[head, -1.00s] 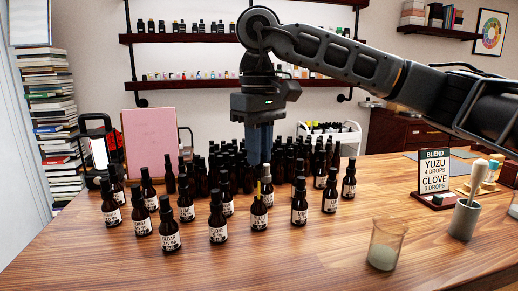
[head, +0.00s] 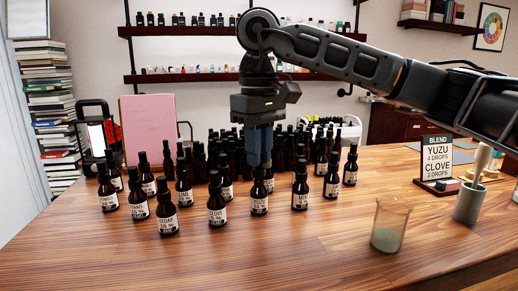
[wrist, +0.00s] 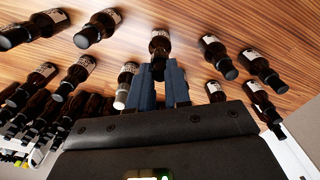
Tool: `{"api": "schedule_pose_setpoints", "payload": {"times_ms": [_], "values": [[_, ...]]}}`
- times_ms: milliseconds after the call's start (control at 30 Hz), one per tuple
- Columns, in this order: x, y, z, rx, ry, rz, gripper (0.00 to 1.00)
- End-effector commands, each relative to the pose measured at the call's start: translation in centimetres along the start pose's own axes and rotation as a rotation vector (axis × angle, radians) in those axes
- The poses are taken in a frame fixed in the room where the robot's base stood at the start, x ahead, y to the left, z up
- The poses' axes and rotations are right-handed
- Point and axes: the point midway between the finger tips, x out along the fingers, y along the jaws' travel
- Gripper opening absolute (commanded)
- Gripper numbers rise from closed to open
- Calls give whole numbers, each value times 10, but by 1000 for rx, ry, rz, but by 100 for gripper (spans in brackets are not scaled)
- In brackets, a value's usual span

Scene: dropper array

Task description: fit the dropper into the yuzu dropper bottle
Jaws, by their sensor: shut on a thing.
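My gripper (head: 258,164) points straight down over the bottle array in the head view. Its two blue-grey fingers are shut on a dark dropper (wrist: 158,72), mostly hidden between them. Directly below stands a brown bottle with a white label (head: 258,203), upright on the table; its label is too small to read. It shows in the wrist view (wrist: 160,43) just beyond the fingertips, in line with the dropper. The dropper's dark lower end appears to meet the bottle's neck; I cannot tell if it is fully seated.
Other capped brown bottles, among them one labelled clove (head: 217,209), stand close on both sides and densely behind. A glass beaker (head: 389,228), a mortar (head: 468,205) and a blend sign (head: 437,160) stand to the right.

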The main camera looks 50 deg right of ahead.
Motion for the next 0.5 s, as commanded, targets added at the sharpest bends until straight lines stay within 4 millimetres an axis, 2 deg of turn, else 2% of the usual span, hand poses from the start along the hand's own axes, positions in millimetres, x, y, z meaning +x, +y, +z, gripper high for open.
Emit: {"api": "schedule_pose_setpoints", "payload": {"times_ms": [233, 400, 433, 500], "values": [[15, 0, 0, 0, 0, 0, 9], [14, 0, 0, 0, 0, 0, 9], [14, 0, 0, 0, 0, 0, 19], [14, 0, 0, 0, 0, 0, 25]]}}
